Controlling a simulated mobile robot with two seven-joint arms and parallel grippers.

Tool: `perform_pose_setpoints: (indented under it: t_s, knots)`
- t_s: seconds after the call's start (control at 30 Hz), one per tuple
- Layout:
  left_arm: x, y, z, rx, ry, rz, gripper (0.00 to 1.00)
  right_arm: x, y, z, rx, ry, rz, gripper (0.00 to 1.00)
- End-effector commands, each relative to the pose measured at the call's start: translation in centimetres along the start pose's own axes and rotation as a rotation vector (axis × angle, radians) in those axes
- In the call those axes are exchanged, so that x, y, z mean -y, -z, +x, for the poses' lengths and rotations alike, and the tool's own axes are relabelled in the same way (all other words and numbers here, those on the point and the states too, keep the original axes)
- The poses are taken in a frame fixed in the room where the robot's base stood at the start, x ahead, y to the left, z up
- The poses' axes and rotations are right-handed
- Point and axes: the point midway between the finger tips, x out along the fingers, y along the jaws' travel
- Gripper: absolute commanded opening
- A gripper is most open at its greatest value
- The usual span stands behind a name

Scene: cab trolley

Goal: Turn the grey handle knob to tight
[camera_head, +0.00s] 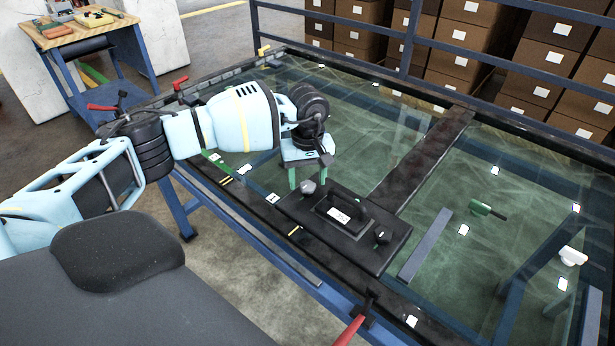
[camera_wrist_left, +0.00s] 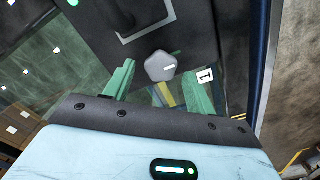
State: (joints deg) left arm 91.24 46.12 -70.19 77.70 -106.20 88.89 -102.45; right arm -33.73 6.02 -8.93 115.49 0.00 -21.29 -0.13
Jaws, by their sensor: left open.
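The grey knob (camera_head: 308,187) sits at the left end of a black plate (camera_head: 345,245) with a raised handle (camera_head: 343,212). In the left wrist view the knob (camera_wrist_left: 160,68) is many-sided, with a short white line on its top lying nearly level in the picture. My left gripper (camera_head: 307,180) is over it, its two green fingers open and pointing down. In the wrist view the gripper (camera_wrist_left: 160,75) has a finger on each side of the knob, with gaps showing. I cannot tell whether the fingertips reach down to its height. My right gripper is not in view.
A darker knob (camera_head: 382,236) sits at the plate's right end. The plate lies on a glass-topped frame (camera_head: 450,190) with a dark crossbar (camera_head: 425,155). A green-handled tool (camera_head: 482,209) lies to the right. Red clamp handles (camera_head: 352,328) stick out at the edge.

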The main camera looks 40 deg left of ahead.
Motion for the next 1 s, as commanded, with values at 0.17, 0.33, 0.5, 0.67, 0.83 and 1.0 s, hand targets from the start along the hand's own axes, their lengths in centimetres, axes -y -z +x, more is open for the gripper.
perform_pose_setpoints:
  t_s: [0.17, 0.33, 0.5, 0.67, 0.83, 1.0]
  knots:
    - [0.0, 0.1, -2.5, -0.003, -0.004, 0.0, 0.56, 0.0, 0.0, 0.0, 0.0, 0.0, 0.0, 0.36]
    - [0.0, 0.1, -5.2, -0.003, -0.004, 0.001, 0.56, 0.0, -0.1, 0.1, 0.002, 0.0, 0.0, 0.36]
    - [0.0, 0.0, -7.0, -0.001, -0.003, 0.001, 0.56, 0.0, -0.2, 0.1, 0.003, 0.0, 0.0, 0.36]
    - [0.0, 0.0, -7.6, -0.001, -0.003, 0.001, 0.56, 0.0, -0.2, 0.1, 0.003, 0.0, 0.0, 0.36]
    - [0.0, 0.0, -7.6, -0.001, -0.003, 0.0, 0.56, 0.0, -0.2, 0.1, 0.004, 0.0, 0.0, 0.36]
    - [0.0, 0.0, -7.6, -0.001, -0.003, 0.0, 0.56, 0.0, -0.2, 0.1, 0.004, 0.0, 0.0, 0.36]
